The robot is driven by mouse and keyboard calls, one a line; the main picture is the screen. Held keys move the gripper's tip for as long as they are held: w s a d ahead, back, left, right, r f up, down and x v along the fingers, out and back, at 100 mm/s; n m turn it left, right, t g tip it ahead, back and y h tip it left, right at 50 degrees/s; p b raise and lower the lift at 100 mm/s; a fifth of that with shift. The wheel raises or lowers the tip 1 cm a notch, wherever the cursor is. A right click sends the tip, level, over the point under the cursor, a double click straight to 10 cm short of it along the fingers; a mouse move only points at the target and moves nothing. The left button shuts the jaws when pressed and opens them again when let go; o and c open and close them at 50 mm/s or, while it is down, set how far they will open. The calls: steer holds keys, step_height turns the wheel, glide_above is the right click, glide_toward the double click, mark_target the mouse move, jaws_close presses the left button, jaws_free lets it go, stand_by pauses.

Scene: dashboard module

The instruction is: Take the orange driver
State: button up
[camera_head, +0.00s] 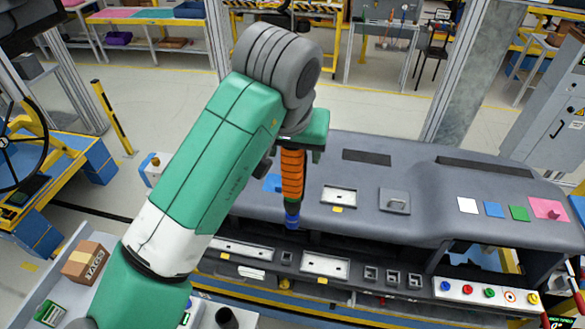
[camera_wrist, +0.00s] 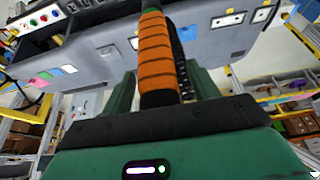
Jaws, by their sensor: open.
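The orange driver (camera_head: 292,175) stands upright in the head view, with an orange ribbed handle, a dark lower part and a blue tip end. Its handle also fills the middle of the wrist view (camera_wrist: 156,55). My gripper (camera_head: 305,138) is at the upper end of the driver in the head view. In the wrist view my gripper (camera_wrist: 162,88) is open, with one green finger on each side of the handle. I cannot tell whether either finger touches it.
The grey dashboard (camera_head: 400,220) lies behind and to the right of the driver, close to it. A button panel (camera_head: 487,292) is at its lower right. A cardboard box (camera_head: 88,262) sits at the lower left. Open floor (camera_head: 385,115) shows behind the dashboard.

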jaws_close()
